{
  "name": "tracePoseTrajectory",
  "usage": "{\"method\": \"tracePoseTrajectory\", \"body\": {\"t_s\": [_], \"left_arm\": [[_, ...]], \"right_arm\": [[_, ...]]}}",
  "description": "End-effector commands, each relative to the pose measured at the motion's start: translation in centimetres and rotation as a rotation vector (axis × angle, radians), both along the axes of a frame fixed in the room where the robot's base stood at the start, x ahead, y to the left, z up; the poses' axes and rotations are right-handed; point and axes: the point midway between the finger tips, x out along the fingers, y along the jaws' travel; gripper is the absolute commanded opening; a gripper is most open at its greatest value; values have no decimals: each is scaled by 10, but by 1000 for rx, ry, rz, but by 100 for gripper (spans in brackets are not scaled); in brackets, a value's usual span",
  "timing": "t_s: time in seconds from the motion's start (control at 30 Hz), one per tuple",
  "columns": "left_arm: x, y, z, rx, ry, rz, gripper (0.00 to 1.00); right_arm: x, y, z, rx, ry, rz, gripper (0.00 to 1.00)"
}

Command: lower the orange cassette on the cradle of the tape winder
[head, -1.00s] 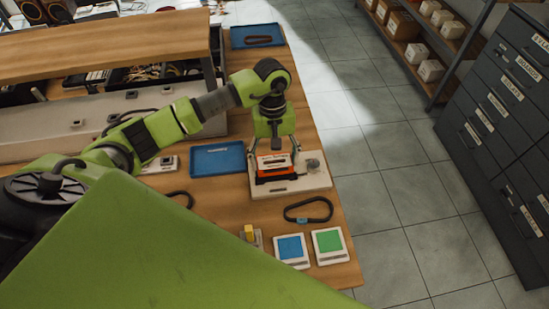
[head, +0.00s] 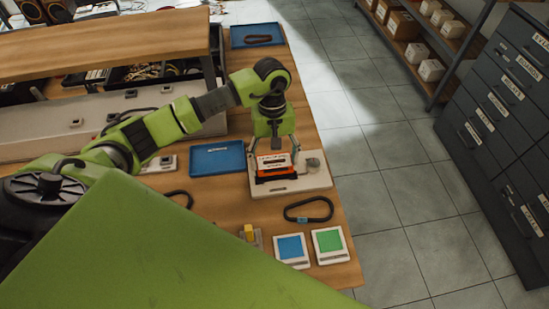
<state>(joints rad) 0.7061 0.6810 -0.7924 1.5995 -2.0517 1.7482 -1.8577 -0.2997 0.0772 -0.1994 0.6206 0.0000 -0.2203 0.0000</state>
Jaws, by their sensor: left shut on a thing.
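The orange cassette (head: 273,160), with a white label, is held upright by my left gripper (head: 272,158), whose fingers close on its two ends. It is right over the dark cradle (head: 276,176) of the tape winder (head: 310,182), a pale flat unit with a round grey knob at its right. The cassette's lower edge looks very close to the cradle; whether they touch I cannot tell. My right gripper is not in view.
A blue tray (head: 217,158) lies left of the winder. A black belt loop (head: 308,210), a blue-topped pad (head: 291,249), a green-topped pad (head: 329,244) and a yellow block (head: 249,232) lie in front. The table's right edge is close.

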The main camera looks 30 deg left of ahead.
Motion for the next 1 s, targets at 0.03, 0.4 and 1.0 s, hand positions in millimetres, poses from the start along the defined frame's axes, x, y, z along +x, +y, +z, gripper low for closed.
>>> {"method": "tracePoseTrajectory", "body": {"t_s": [0.03, 0.4, 1.0], "left_arm": [[0, 0, -1, 1, -1, 0, 48], [0, 0, -2, 1, -1, 0, 48], [0, 0, -4, 1, -1, 0, 48]], "right_arm": [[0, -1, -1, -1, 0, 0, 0], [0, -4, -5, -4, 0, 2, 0], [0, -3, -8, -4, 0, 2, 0]]}}
